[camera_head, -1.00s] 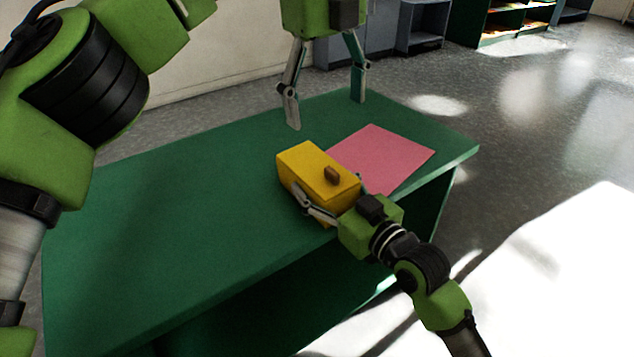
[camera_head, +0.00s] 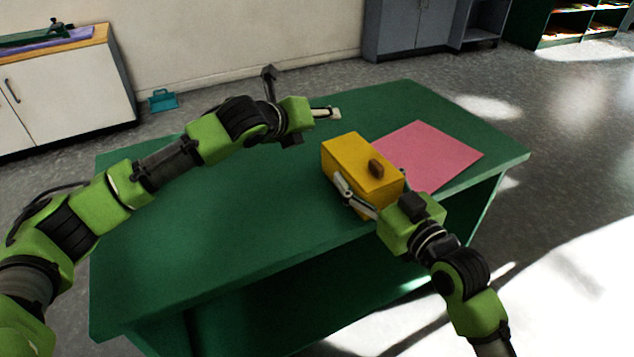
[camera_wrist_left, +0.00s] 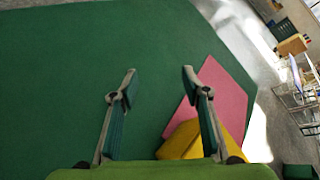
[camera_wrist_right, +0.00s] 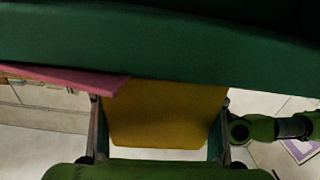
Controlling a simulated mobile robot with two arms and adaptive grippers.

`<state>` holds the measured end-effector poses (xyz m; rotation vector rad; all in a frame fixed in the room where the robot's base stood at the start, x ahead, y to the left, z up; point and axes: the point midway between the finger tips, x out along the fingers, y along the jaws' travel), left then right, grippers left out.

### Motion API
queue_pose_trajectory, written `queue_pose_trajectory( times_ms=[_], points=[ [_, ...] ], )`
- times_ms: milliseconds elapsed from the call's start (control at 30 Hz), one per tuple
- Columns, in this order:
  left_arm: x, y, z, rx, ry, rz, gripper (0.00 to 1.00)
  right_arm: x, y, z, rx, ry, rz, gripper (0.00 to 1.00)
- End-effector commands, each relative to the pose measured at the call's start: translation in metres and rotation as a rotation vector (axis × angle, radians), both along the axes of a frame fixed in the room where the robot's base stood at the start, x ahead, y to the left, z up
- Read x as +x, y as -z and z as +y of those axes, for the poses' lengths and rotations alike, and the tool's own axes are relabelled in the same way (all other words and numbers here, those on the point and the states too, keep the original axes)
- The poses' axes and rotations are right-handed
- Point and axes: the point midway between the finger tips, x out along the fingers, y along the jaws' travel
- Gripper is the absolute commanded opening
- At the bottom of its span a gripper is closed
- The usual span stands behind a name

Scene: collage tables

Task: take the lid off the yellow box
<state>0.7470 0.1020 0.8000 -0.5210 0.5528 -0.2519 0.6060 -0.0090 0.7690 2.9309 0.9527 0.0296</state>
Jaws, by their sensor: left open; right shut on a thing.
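The yellow box (camera_head: 345,178) sits on the green table near its front edge. Its yellow lid (camera_head: 356,152) is on top, with a brown knob (camera_head: 376,167). My right gripper (camera_head: 372,190) is shut on the box, one finger on each side; the box (camera_wrist_right: 165,115) fills the space between the fingers in the right wrist view. My left gripper (camera_head: 305,92) is open and empty, in the air to the upper left of the box. In the left wrist view, part of the box (camera_wrist_left: 183,143) shows behind the fingers of the left gripper (camera_wrist_left: 160,75).
A pink sheet (camera_head: 432,150) lies on the green table (camera_head: 240,215) just right of the box. The left part of the table is clear. A white cabinet (camera_head: 70,85) stands at the back left and a grey cabinet (camera_head: 405,28) at the back.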

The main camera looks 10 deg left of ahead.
Motion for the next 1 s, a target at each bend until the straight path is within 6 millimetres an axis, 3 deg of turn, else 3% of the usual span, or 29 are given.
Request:
queue_pose_trajectory(
  times_ms=[100, 200, 400, 500, 600, 767, 1000],
  points=[
    [-0.031, 0.002, 0.012, 0.045, 0.101, -0.187, 0.43, 0.000, 0.001, 0.000, 0.000, -0.001, 0.002, 0.24],
    [-0.070, -0.005, 0.011, 0.094, 0.210, -0.345, 0.43, 0.000, 0.001, 0.000, 0.000, -0.001, 0.002, 0.24],
    [-0.165, -0.016, -0.011, 0.182, 0.457, -0.600, 0.43, 0.000, 0.001, 0.000, 0.000, -0.001, 0.002, 0.24],
    [-0.201, -0.019, -0.021, 0.207, 0.548, -0.675, 0.43, 0.000, 0.001, 0.000, 0.000, -0.001, 0.002, 0.24],
    [-0.225, -0.020, -0.028, 0.219, 0.607, -0.718, 0.43, 0.000, 0.001, 0.000, 0.000, -0.001, 0.001, 0.24],
    [-0.238, -0.022, -0.035, 0.227, 0.645, -0.749, 0.43, 0.000, 0.001, 0.000, -0.001, 0.000, 0.001, 0.24],
    [-0.223, -0.024, -0.057, 0.224, 0.648, -0.753, 0.43, 0.000, 0.000, 0.000, -0.001, 0.000, 0.001, 0.24]
  ],
)
